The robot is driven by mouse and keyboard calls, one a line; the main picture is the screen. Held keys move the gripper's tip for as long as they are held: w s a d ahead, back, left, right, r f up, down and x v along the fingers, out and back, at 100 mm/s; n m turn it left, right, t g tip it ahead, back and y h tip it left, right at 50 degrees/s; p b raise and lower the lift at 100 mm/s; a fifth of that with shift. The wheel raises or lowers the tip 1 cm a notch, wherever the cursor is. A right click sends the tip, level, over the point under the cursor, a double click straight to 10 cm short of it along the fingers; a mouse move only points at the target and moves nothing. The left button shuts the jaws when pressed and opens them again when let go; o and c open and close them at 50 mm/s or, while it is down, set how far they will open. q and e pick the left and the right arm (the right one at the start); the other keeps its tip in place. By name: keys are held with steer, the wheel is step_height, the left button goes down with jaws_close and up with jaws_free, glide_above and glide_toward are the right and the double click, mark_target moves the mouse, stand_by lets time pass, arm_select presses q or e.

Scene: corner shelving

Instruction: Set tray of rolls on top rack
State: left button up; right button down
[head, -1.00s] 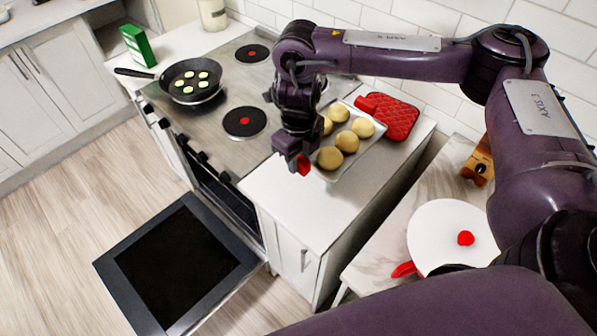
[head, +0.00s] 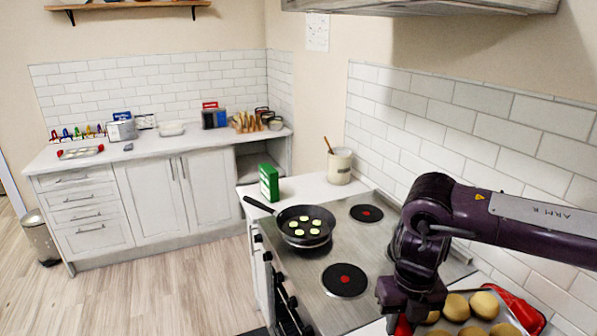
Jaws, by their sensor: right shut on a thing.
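The tray (head: 512,312) of rolls is at the lower right in the head view, on the counter right of the stove, cut off by the bottom edge. Several round golden rolls (head: 456,307) sit on it. My right gripper (head: 403,325) is at the tray's left end, pointing down, with its red fingertips partly cut off by the frame. It is shut on the tray's edge, though the contact itself is hard to see. The oven's inside and its racks are out of view. My left gripper is not in view.
A red mitt (head: 527,314) lies beside the tray. A green box (head: 269,183) and a utensil crock (head: 340,166) stand behind the stove. A back-left counter (head: 150,148) holds various goods.

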steer(key=m, duration=0.2)
steer(key=f+m, duration=0.1)
steer(key=m, duration=0.1)
steer(key=shift+s+a+b, duration=0.1)
steer(key=shift+b, duration=0.3)
steer(key=m, duration=0.3)
steer(key=f+m+b, duration=0.1)
steer(key=m, duration=0.2)
steer(key=shift+s+a, duration=0.1)
steer(key=m, duration=0.2)
steer(key=m+b, duration=0.1)
steer(key=m, duration=0.1)
steer(key=shift+f, duration=0.35)
steer(key=m, duration=0.4)
steer(key=shift+s+a+f+b, duration=0.15)
steer(key=shift+f+b, duration=0.2)
steer(key=shift+f, duration=0.05)
steer(key=f+m+b, duration=0.1)
steer(key=m, duration=0.5)
steer(key=f+m+b, duration=0.1)
steer(key=m, duration=0.5)
steer(key=f+m+b, duration=0.1)
steer(key=m, duration=0.5)
steer(key=shift+s+a, duration=0.25)
